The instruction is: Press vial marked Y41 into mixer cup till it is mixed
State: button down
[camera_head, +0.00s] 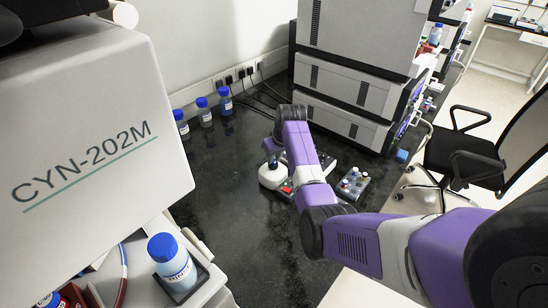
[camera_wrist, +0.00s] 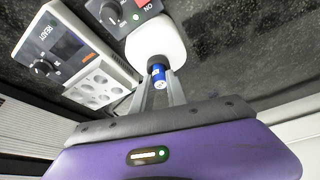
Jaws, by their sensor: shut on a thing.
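The white mixer (camera_head: 271,178) stands on the black bench below my gripper (camera_head: 270,151). In the wrist view the mixer (camera_wrist: 160,38) has a rounded white body with a dark cup (camera_wrist: 155,63) at its near end. My gripper (camera_wrist: 160,92) is shut on a small vial with a blue cap (camera_wrist: 158,76). The vial is at the dark cup, and its lower part is hidden. I cannot tell whether it presses down on the cup. The mark on the cap is too small to read. In the head view my arm hides the vial.
A rack of vials (camera_head: 353,184) stands right of my arm. A device with a READY display (camera_wrist: 62,40) and a block of round wells (camera_wrist: 95,90) is beside the mixer. Blue-capped bottles (camera_head: 203,111) line the wall.

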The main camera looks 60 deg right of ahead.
jog(key=shift+r+p, duration=2.45)
jog(key=shift+r, duration=0.6)
jog(key=shift+f, duration=0.1)
